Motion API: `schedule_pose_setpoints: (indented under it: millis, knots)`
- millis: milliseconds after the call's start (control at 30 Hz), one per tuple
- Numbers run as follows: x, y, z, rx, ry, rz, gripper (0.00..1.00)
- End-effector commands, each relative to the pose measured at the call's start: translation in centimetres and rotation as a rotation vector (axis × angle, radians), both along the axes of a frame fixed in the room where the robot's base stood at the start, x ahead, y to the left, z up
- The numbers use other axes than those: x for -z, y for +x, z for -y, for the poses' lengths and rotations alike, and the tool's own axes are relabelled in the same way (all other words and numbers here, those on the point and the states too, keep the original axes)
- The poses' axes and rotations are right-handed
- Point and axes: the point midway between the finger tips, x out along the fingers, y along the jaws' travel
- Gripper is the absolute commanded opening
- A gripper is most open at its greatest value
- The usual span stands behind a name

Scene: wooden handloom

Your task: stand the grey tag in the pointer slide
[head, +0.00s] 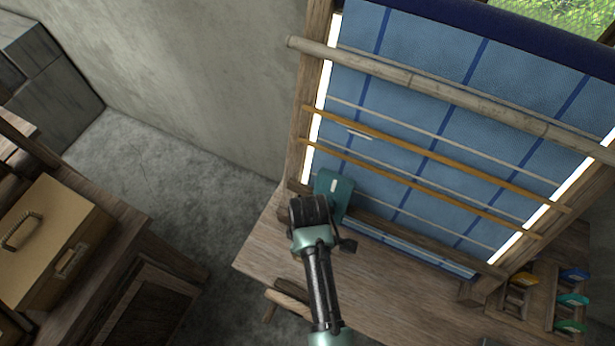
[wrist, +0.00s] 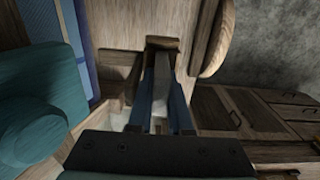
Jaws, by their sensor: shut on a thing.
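In the wrist view, my gripper (wrist: 160,94) has its two blue fingers closed on a narrow grey piece (wrist: 160,108), which looks like the grey tag. Just beyond the fingertips is a small brown wooden block (wrist: 163,43). I cannot tell whether the tag touches it, nor whether this block is the pointer slide. In the head view my arm hides the fingers and the tag. My arm's end is over the left end of the loom's bench (head: 262,250), close to the foot of the left loom post (head: 303,145).
The loom's blue cloth (head: 440,85) rises behind my arm, crossed by a bamboo pole (head: 460,95) and yellow rods (head: 400,148). Coloured pieces (head: 572,300) sit in a rack at lower right. A tan case (head: 50,240) stands on a cabinet at left. The floor (head: 130,160) between is clear.

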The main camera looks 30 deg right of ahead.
Motion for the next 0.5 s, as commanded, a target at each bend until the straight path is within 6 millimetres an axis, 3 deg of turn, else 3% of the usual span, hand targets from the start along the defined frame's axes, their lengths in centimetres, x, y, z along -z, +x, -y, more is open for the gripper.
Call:
schedule_pose_setpoints:
  millis: [200,233,400,500]
  knots:
    - [0.4,-0.23,-0.02,0.002,0.001,-0.006,0.0]
    - [0.41,-0.25,-0.03,0.002,0.002,-0.006,0.19]
    - [0.5,-0.33,-0.04,0.002,0.002,-0.008,0.5]
    - [0.24,-0.33,-0.06,0.003,0.002,-0.008,0.52]
